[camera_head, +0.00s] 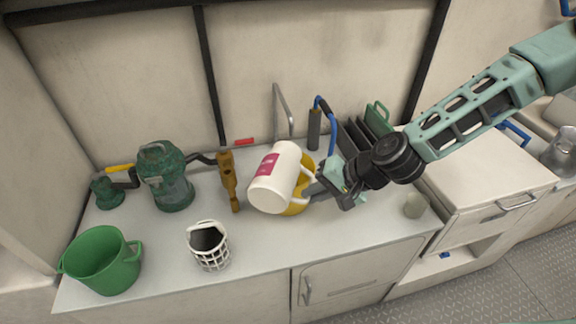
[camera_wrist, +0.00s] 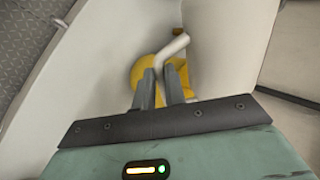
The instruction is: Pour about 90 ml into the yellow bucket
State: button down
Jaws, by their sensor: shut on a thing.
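A white jug (camera_head: 272,180) with a magenta label is held up over the counter, tilted. My gripper (camera_head: 318,184) is shut on its handle at the right side. In the wrist view, the fingers (camera_wrist: 163,84) close on the pale handle (camera_wrist: 172,50). The yellow bucket (camera_head: 297,207) stands on the counter behind and below the jug, which hides much of it. Part of the yellow bucket also shows behind the fingers in the wrist view (camera_wrist: 143,72). I cannot see any liquid or stream.
A green bucket (camera_head: 103,262) and a white lattice holder (camera_head: 211,248) stand at the front left. A green pump-like device (camera_head: 165,178) and a brown tool (camera_head: 229,180) stand behind. A curved pipe (camera_head: 283,112) and a rack (camera_head: 362,140) are at the back.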

jog(key=shift+r+g+p, duration=0.3)
jog(key=shift+r+p, duration=0.1)
jog(key=shift+p, duration=0.4)
dwell(0.6)
jog(key=f+t+b, duration=0.1)
jog(key=t+b, duration=0.1)
jog(key=b, duration=0.2)
jog(key=s+f+n+t+b, duration=0.1)
jog(key=f+t+b, duration=0.1)
jog(key=b, duration=0.3)
jog(key=shift+s+a+n, duration=0.15)
jog(key=shift+a+n, duration=0.05)
jog(key=shift+n, duration=0.1)
jog(key=shift+h+b, duration=0.3)
dwell(1.4)
